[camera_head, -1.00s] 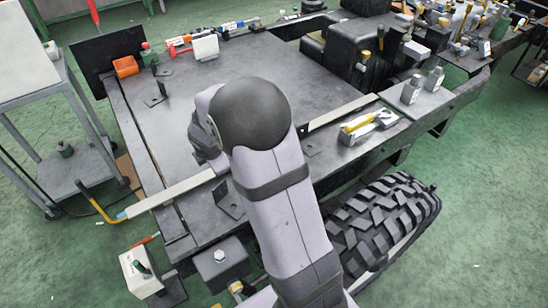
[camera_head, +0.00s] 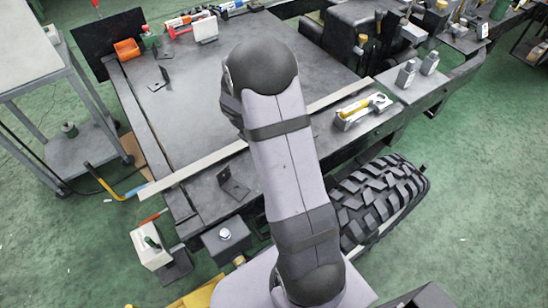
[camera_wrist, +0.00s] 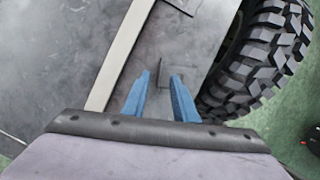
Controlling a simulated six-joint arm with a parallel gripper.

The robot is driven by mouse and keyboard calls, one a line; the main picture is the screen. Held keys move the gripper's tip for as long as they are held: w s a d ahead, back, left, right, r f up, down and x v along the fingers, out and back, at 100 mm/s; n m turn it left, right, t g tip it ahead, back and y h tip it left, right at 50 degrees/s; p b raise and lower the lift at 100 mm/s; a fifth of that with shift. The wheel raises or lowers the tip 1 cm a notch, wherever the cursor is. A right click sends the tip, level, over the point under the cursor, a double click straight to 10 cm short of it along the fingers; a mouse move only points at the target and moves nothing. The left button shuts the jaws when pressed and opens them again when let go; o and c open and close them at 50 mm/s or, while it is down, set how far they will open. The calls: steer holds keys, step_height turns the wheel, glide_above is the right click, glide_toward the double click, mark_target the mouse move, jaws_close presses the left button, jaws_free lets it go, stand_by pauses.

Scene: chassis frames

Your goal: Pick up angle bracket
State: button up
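My gripper is mostly hidden behind my arm in the head view. In the wrist view its two blue fingers (camera_wrist: 161,76) are open, with a gap between them. A dark angle bracket (camera_wrist: 163,73) shows at the fingertips, on the grey deck beside the tyre; whether the fingers touch it I cannot tell. In the head view one angle bracket (camera_head: 233,185) stands on the near deck edge, left of my arm. Another dark bracket (camera_head: 160,78) stands on the far left of the deck.
A pale strip (camera_head: 205,162) crosses the deck (camera_head: 185,115). A tyre (camera_head: 380,200) is to the right. A tray with a yellow-handled tool (camera_head: 362,108) and grey blocks (camera_head: 405,74) lie at the right edge. An orange bin (camera_head: 127,49) is at the far left.

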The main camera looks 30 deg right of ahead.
steer(key=shift+x, duration=2.6)
steer(key=shift+c, duration=0.6)
steer(key=shift+r, duration=0.1)
jaws_close()
